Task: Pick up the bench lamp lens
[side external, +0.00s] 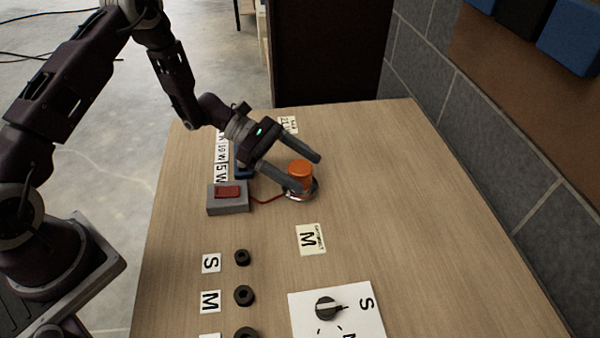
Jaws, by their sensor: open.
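The orange bench lamp lens (300,172) is a short cylinder. It sits on a round metallic lamp base (303,194) on the wooden table. My gripper (312,172) is open, with one finger on the near left side of the lens and the other behind it to the upper right. The lens appears between or just beside the fingers; whether either finger touches it I cannot tell. The near finger's tip hides part of the lamp base.
A red wire joins the lamp to a grey box with a red switch (228,197). A blue object stands behind that box, partly hidden. Black nuts (242,257) lie by letter cards, and a dial card (337,310) lies in front. The table's right side is clear.

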